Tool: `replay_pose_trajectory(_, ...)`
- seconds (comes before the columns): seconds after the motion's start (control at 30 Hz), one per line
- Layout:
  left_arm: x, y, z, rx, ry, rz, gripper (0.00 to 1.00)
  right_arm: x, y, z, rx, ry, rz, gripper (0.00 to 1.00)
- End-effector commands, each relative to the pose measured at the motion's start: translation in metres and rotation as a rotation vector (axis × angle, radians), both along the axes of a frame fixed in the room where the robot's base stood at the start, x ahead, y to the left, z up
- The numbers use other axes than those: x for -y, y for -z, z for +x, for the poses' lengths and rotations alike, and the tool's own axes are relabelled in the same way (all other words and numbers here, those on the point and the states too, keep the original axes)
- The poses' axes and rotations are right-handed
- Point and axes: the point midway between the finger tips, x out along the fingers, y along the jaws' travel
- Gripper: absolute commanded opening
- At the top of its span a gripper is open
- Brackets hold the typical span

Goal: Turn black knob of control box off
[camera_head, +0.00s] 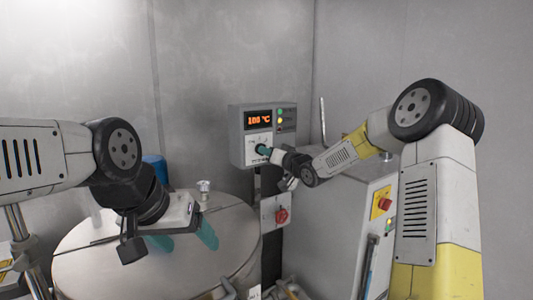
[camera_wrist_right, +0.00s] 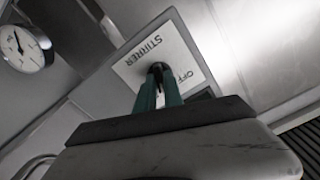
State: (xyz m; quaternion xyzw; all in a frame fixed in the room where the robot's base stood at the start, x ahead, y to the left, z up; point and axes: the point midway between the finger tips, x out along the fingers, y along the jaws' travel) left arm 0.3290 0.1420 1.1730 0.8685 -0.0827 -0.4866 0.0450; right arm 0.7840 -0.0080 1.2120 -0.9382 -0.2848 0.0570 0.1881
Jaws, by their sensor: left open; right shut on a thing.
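The white label plate (camera_wrist_right: 135,68) around the knob reads STIRRER and OFF. The knob's exact setting cannot be told. My left gripper (camera_head: 184,239) is open and empty above the round metal lid.
A large vessel with a round metal lid (camera_head: 110,268) stands at front left. A red switch (camera_head: 282,215) sits below the control box. A metal cabinet (camera_head: 335,215) stands to its right. The right wrist view shows a round gauge (camera_wrist_right: 22,48).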

Motion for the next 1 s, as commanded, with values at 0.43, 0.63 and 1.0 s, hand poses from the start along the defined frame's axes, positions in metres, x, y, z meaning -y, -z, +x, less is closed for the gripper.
replay_pose_trajectory(0.43, 0.0, 0.0, 0.0, 0.0, 0.0, 0.0, 0.73, -0.0004, 0.0004, -0.0003, 0.235, 0.0, -0.354, 0.0)
replay_pose_trajectory(0.63, 0.0, 0.0, 0.0, 0.0, 0.0, 0.0, 0.73, -0.0002, 0.0007, -0.0003, 0.341, 0.0, -0.513, 0.0)
replay_pose_trajectory(1.0, 0.0, 0.0, 0.0, 0.0, 0.0, 0.0, 0.73, 0.0002, 0.0008, -0.0002, 0.523, 0.0, -0.786, 0.0)
